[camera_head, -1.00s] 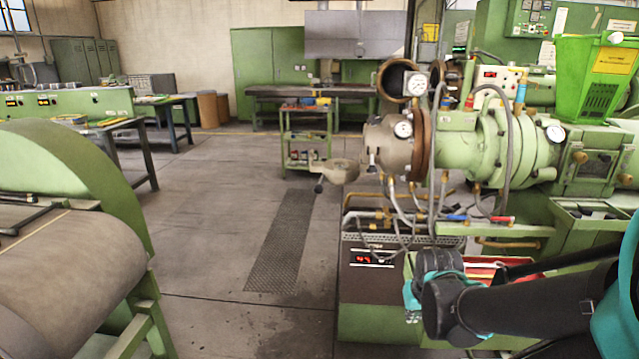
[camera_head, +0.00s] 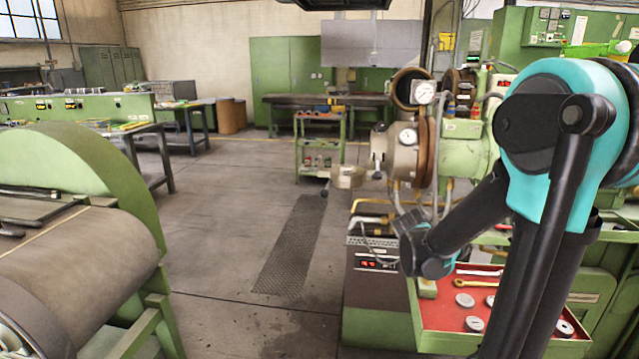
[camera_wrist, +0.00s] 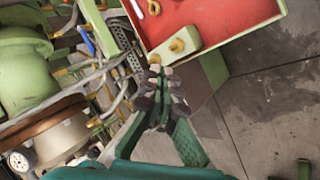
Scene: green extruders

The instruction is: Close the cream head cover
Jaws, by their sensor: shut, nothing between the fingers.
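The cream head (camera_head: 393,150) sits on the left end of the green extruder in the head view, with a round gauge on it. A cream piece with a dark knob (camera_head: 345,177) sticks out to its left, apparently the head cover swung aside; its hinge is too small to make out. In the wrist view the head (camera_wrist: 62,140) lies at the lower left, partly cut off. My gripper (camera_wrist: 162,82) is shut and empty, below and right of the head, beside the red tray's corner. In the head view my arm hides part of the extruder.
A red tray (camera_head: 440,338) with wrenches and round parts lies right of my gripper's end. Hoses and brass fittings (camera_wrist: 100,85) hang near the head. A green cart (camera_head: 320,150) stands behind. The floor left of the extruder is clear, up to a roller machine (camera_head: 80,260).

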